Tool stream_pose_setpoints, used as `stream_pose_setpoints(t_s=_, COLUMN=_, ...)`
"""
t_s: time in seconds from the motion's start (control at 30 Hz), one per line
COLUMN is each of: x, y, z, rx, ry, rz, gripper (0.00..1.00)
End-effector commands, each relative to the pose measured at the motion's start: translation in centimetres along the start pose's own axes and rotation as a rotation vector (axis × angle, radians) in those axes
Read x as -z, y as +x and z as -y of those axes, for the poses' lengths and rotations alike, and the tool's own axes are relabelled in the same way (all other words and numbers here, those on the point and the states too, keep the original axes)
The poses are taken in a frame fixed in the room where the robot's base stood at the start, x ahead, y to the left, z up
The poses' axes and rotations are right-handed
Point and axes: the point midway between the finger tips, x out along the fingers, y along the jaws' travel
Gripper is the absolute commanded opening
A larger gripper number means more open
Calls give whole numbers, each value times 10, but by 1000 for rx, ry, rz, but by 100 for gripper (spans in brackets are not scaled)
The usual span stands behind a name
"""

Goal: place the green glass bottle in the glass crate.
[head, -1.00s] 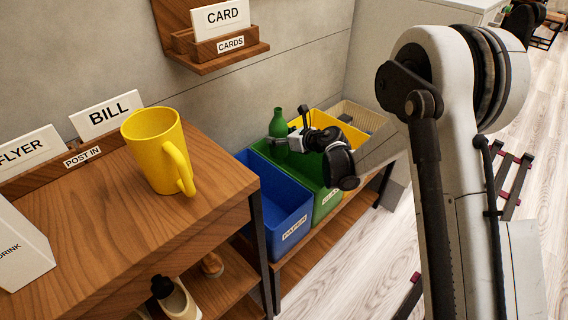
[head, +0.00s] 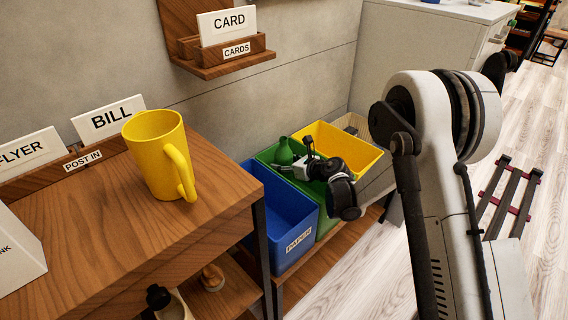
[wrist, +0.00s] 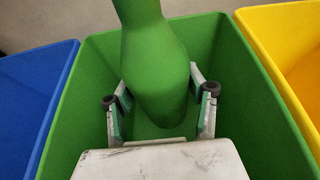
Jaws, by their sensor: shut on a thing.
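The green glass bottle (head: 284,152) is held by my gripper (head: 296,166) in the head view, its neck up and its lower part down inside the green crate. The glass crate is the green one (head: 267,154), between a blue and a yellow crate. In the wrist view the bottle (wrist: 155,60) stands between the two fingers of my gripper (wrist: 160,97), with the green crate's walls (wrist: 85,85) around it. Whether the bottle touches the crate floor is hidden.
The blue paper crate (head: 290,215) stands left of the green crate and the yellow crate (head: 345,145) right of it. A wooden cabinet with a yellow mug (head: 155,160) stands at near left. A card shelf (head: 225,60) hangs on the wall above.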

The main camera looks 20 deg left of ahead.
Motion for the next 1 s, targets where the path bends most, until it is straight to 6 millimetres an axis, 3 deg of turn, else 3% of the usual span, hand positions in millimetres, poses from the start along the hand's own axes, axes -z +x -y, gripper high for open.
stream_pose_setpoints(t_s=0.37, x=7, y=3, z=0, rx=0, ry=0, rz=0, gripper=9)
stream_pose_setpoints(t_s=0.4, x=7, y=3, z=0, rx=0, ry=0, rz=0, gripper=53)
stream_pose_setpoints(t_s=0.5, x=7, y=3, z=0, rx=0, ry=0, rz=0, gripper=67)
stream_pose_setpoints(t_s=0.83, x=5, y=2, z=0, rx=0, ry=0, rz=0, gripper=68)
stream_pose_setpoints(t_s=1.0, x=-6, y=-3, z=0, rx=0, ry=0, rz=0, gripper=68)
